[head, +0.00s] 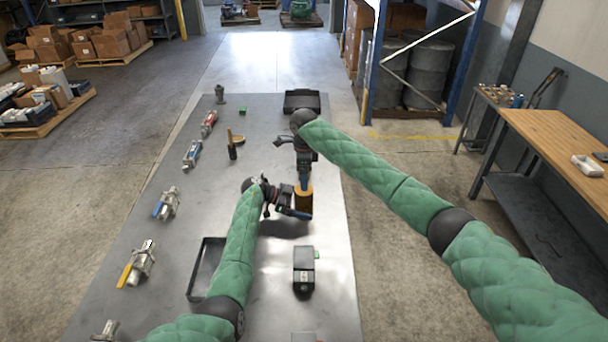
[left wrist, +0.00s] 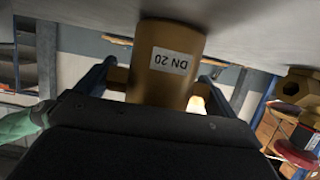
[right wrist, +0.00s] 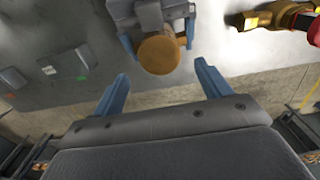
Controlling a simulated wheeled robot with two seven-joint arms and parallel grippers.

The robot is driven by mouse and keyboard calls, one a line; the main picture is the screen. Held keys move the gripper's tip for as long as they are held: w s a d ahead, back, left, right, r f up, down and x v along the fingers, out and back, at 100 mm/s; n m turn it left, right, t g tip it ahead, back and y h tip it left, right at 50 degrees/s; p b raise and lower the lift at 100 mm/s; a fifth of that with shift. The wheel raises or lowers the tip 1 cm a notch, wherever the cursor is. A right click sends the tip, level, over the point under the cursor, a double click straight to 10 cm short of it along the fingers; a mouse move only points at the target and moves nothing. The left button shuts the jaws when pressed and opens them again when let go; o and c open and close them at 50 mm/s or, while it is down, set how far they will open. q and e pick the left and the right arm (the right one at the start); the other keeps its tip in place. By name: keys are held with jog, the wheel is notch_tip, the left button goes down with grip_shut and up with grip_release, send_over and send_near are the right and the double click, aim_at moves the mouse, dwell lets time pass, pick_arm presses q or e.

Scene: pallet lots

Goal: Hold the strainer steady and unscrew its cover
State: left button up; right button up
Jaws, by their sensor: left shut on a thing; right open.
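In the right wrist view the strainer's round brass end, the cover (right wrist: 160,54), faces the camera. My right gripper (head: 304,182) is open above the strainer. In the right wrist view its blue fingers (right wrist: 161,86) are spread apart, with nothing between them; the cover is beyond their tips.
A black open tray (head: 197,270) and a dark box with a green tab (head: 304,268) lie nearer me. Several valves, such as a yellow-handled one (head: 141,262), line the table's left side. A black bin (head: 302,97) stands at the far end. A wooden workbench (head: 560,150) is off to the right.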

aim_at(304, 205)
jog(key=shift+f, duration=4)
jog(key=c, duration=1)
jog(key=n, duration=0.6)
jog(key=shift+n, duration=0.3)
jog(key=o, duration=1.1)
